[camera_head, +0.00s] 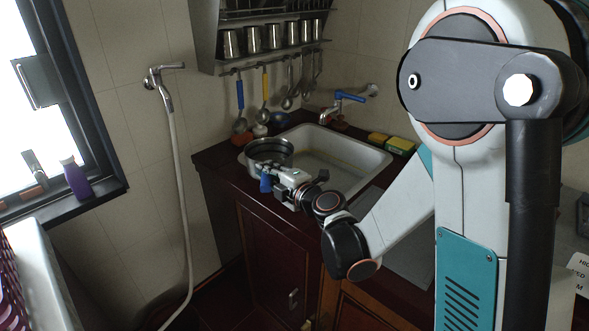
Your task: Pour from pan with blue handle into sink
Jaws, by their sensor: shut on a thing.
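A metal pan (268,146) with a blue handle (265,184) is at the left end of the dark red counter, in the middle of the head view. It looks upright, beside and partly overlapping the left rim of the white sink (352,171). I cannot tell whether it touches the counter or the rim. My gripper (276,177) is shut on the blue handle at the pan's near side and hides part of it. The pan's contents cannot be made out. The sink basin looks empty, with a blue-handled tap (348,97) behind it.
A metal rack (262,60) with cups and hanging utensils is above the counter. Yellow sponges (390,141) lie right of the sink. A shower hose (180,190) hangs on the left wall. A purple bottle (75,180) stands on the window sill. My arm blocks the right side.

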